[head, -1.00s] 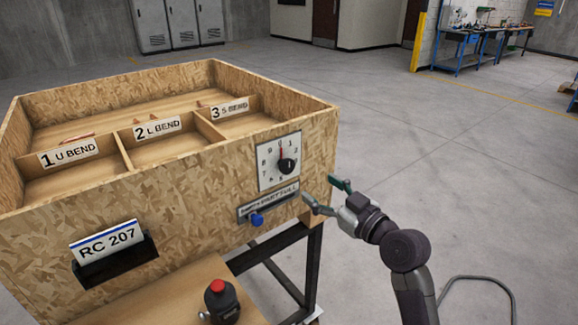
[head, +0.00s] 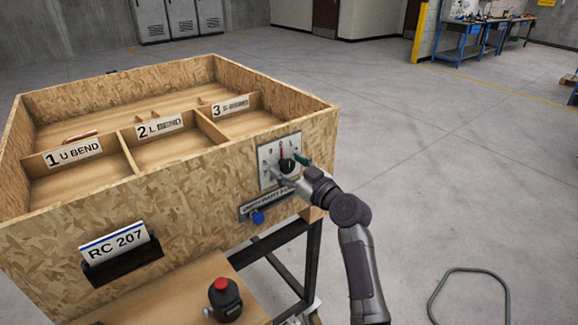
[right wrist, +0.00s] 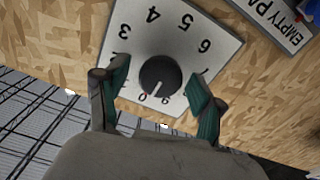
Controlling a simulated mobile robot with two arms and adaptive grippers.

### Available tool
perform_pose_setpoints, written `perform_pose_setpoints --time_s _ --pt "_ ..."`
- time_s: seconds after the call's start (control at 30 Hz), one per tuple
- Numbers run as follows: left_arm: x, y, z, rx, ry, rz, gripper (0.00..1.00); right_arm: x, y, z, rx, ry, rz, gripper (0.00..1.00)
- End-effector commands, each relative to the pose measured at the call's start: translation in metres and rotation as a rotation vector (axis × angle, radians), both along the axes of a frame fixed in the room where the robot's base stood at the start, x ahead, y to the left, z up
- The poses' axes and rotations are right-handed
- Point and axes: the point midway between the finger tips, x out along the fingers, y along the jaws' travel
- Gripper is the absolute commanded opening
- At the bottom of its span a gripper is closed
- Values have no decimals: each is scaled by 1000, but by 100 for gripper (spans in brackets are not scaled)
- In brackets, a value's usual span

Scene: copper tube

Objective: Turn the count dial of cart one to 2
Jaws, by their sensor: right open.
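The count dial (head: 287,166) is a black round knob on a white numbered plate (head: 265,178) on the crate's front, near its right corner. Its red pointer stands up toward the 0. In the right wrist view the black knob (right wrist: 159,75) lies between the green-padded fingers, with a gap on both sides. My right gripper (head: 289,168) is open at the dial, one finger on each side of the knob and covering part of the plate. It also shows in the right wrist view (right wrist: 158,88). My left gripper is not in view.
The wooden crate (head: 190,200) has labelled compartments with a few copper pieces. Floor at right is mostly clear.

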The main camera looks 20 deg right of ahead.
Motion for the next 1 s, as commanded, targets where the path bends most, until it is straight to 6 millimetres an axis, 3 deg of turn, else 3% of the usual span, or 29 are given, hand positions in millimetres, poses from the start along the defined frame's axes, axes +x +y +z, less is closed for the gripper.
perform_pose_setpoints --time_s 0.03,0.4,0.73,1.0 --pt "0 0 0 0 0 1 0 0 0 0 0 0 0 66" --pt "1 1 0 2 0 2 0 0 0 0 0 1 0 7" --pt "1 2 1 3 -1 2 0 0 0 0 48 19 1 7" --pt "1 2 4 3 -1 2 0 0 -1 1 219 80 1 7"
